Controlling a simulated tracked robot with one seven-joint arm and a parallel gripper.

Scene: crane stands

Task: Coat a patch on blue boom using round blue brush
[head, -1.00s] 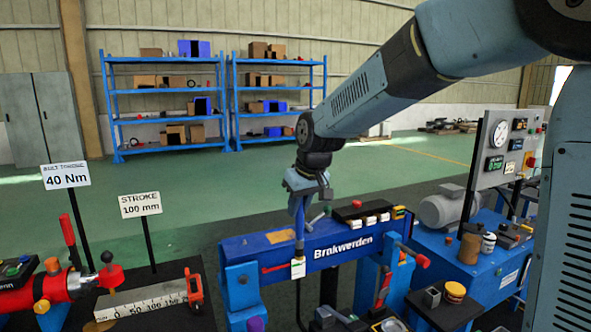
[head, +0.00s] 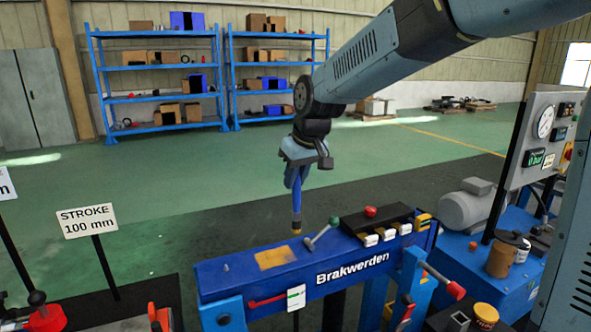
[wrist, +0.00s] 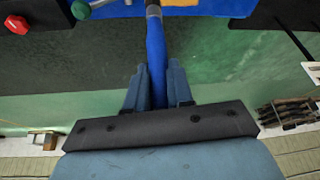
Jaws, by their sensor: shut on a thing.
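The blue boom (head: 228,273), lettered Brakwerden, lies across its blue supports in the head view. An orange-tan patch (head: 275,257) shows on its top face, left of the lettering. My gripper (head: 297,178) is shut on the round blue brush (head: 297,200), which points down with its tip above the boom, beside the patch's right edge. I cannot tell for sure whether the tip touches the boom. In the wrist view the brush handle (wrist: 155,50) runs between my two fingers (wrist: 153,88), and the patch (wrist: 180,3) shows only at the top edge.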

